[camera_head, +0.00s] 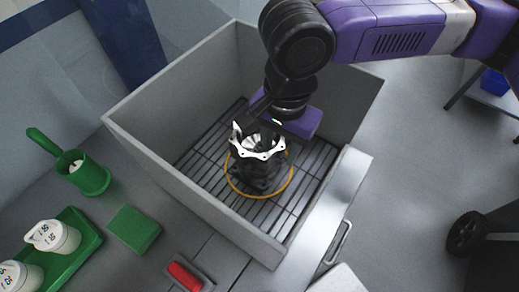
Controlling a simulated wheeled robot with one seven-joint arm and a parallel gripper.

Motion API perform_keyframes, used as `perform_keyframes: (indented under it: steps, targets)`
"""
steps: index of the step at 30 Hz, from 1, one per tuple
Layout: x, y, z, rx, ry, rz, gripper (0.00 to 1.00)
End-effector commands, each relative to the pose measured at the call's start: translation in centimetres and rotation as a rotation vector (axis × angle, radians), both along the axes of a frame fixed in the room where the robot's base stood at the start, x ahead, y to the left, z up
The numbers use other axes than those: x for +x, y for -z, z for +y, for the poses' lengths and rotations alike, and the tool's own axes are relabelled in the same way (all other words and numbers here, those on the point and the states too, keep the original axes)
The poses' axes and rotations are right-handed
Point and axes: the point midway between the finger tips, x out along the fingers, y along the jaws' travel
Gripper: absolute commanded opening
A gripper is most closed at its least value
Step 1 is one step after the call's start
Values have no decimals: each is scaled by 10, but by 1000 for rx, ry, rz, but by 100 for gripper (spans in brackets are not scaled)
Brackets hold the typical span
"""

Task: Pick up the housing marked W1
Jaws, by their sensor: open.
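A machined housing (262,172) stands upright on the slatted floor of a grey bin. Its body is dark and its top flange is bright and scalloped. No W1 mark is readable in this view. An orange ring (233,184) lies on the slats around its base. My gripper (262,125) is over the housing's top, pointing down, its dark fingers at or just above the flange. It is open. The fingertips are partly hidden, and I cannot tell whether they touch the flange.
The grey bin (150,158) has high walls around the housing, with a lower front edge at right. Left of it are a green mug (90,178), a green block (134,228), a green tray (82,250) with white containers, and a red object (185,276).

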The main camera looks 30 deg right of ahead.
Motion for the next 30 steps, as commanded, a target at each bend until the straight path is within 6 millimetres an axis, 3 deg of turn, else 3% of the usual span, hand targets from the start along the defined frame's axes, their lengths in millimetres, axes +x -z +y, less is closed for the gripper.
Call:
perform_keyframes:
  steps: [2, 6, 9, 30]
  targets:
    - [0, 0, 0, 0, 0, 0, 42]
    - [0, 0, 0, 0, 0, 0, 15]
    - [0, 0, 0, 0, 0, 0, 0]
    - [0, -1, 0, 0, -1, 0, 0]
